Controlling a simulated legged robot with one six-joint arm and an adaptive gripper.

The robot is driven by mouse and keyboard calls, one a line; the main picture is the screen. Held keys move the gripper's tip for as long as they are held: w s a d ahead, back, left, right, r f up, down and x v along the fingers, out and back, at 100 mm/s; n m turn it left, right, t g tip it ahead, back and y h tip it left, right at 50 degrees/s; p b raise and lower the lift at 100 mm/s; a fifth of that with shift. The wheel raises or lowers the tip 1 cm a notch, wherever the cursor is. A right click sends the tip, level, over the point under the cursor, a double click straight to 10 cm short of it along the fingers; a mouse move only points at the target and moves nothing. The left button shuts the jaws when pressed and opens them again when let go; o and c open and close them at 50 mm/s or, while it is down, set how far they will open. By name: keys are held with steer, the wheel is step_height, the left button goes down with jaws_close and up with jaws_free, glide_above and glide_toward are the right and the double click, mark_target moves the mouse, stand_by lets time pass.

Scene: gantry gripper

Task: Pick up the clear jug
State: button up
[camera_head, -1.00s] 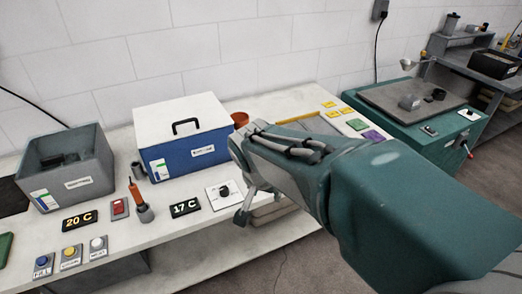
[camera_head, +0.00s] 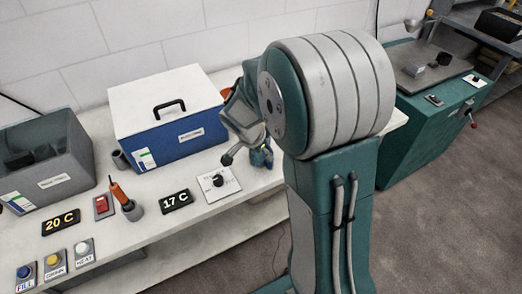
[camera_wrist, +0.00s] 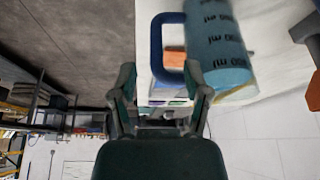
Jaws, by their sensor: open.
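The clear jug (camera_wrist: 218,48) shows in the wrist view at the top, right of centre, tinted blue with dark ml markings. Its dark blue loop handle (camera_wrist: 158,48) is on its left side. My gripper (camera_wrist: 160,85) is open and empty, its two fingers spread below the handle in the picture; no contact is visible. In the head view my gripper (camera_head: 246,154) is over the bench's front edge, right of the 17 C display (camera_head: 176,200). A small dark blue piece beside it may be part of the jug; my arm hides the rest.
A blue box with a white lid (camera_head: 168,118) stands left of my gripper. A grey bin (camera_head: 55,175) is farther left. A white plate with a black knob (camera_head: 217,183) lies close by. A green cabinet (camera_head: 435,130) stands at the right.

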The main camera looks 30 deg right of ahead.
mark_target(270, 165)
steer(key=x, duration=0.4)
steer(key=shift+s+d+f, duration=0.15)
steer(key=shift+d, duration=0.35)
steer(key=shift+d+f, duration=0.15)
steer(key=shift+f, duration=0.35)
jaws_close()
